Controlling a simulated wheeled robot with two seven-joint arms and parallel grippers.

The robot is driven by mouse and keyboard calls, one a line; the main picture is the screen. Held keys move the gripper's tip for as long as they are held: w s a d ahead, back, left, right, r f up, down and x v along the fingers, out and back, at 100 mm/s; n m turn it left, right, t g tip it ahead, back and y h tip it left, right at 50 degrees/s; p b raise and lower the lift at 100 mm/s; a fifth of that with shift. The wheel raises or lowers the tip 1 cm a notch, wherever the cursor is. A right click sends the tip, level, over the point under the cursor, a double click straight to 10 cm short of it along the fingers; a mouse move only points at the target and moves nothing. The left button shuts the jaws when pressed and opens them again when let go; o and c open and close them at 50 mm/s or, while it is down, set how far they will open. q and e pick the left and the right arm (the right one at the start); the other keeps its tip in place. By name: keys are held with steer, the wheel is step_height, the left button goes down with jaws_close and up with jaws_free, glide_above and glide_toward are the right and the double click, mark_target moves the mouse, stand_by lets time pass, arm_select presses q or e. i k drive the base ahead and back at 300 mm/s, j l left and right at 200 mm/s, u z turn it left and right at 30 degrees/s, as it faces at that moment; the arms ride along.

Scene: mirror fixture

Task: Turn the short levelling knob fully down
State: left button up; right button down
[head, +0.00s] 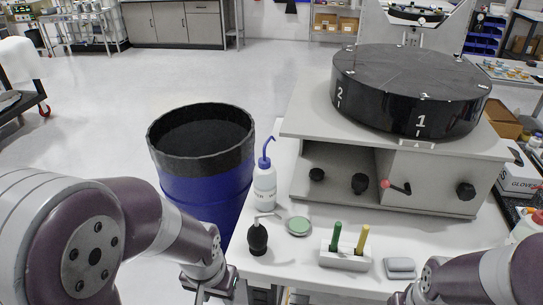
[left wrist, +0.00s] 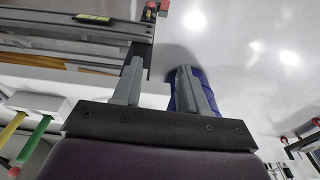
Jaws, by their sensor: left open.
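The grey fixture (head: 390,165) stands on the white bench under a black drum marked 1 and 2. Its front carries a small black knob (head: 316,174) at the left, a larger black knob (head: 360,183) in the middle and another black knob (head: 466,191) at the right. I cannot tell by name which is the short levelling knob. A red-tipped crank (head: 397,187) sits between the middle and right knobs. My left gripper (head: 210,291) is low, left of the bench and away from the knobs. In the left wrist view its fingers (left wrist: 160,72) are apart and empty. My right gripper's fingers are out of frame.
A blue barrel (head: 200,185) stands left of the bench.

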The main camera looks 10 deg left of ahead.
mark_target(317, 175)
steer(key=j+z, duration=0.3)
steer(key=j, duration=0.25)
steer(key=j+z, duration=0.25)
steer(key=j, duration=0.35)
steer(key=j+z, duration=0.3)
steer(key=j, duration=0.3)
steer(key=k+j+z, duration=0.1)
steer(key=j+z, duration=0.2)
steer(key=j, duration=0.3)
steer(key=k+j+z, duration=0.15)
steer(key=j+z, duration=0.15)
steer(key=j, duration=0.25)
steer(key=i+l+z, duration=0.15)
steer(key=z, duration=0.4)
steer(key=i+l, duration=0.2)
steer(key=i, duration=0.1)
